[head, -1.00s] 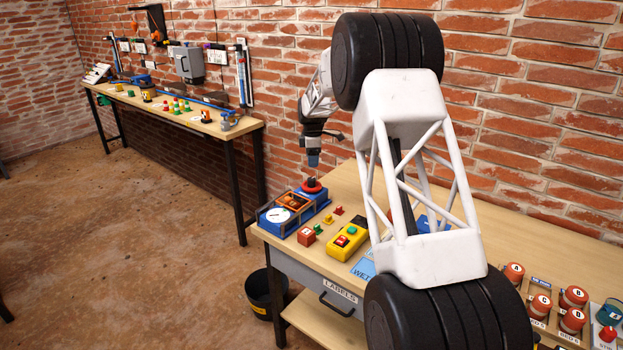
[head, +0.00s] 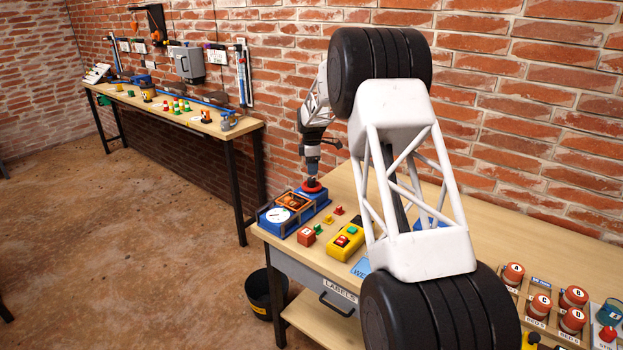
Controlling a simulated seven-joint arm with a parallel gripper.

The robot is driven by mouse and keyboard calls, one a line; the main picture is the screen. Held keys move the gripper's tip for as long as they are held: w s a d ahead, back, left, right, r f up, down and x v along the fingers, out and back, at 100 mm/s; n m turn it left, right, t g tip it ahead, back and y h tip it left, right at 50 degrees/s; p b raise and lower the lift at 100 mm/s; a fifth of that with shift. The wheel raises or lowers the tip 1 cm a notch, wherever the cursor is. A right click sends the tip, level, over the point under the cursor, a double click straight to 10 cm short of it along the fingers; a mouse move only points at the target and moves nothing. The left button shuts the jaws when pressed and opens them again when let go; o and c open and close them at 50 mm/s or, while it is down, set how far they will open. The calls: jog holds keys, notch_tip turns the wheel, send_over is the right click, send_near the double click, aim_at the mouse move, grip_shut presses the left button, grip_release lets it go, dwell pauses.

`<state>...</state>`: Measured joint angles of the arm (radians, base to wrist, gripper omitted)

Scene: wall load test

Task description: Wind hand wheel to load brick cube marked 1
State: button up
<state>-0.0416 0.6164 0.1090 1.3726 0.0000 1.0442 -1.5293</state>
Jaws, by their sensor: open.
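The blue load tester (head: 272,228) stands at the near left end of the workbench, with a white round dial (head: 278,214) and an orange-brown framed bay (head: 294,201). Its red hand wheel (head: 312,186) sits on top at the back right. My gripper (head: 312,174) points down just above the wheel; it is small here, and I cannot tell whether its fingers touch the wheel. A red-brown cube (head: 306,236) stands on the bench to the right of the tester; its mark is too small to read. What lies in the bay is hard to make out.
Small green (head: 318,229) and red (head: 338,210) pieces and a yellow button box (head: 346,242) stand beside the tester. Lidded red jars (head: 513,274) stand at the right. My arm hides the middle of the bench. A black bucket (head: 259,293) stands on the floor.

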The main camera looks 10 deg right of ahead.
aim_at(312, 179)
jog(key=shift+f, duration=2.65)
jog(key=c, duration=0.9)
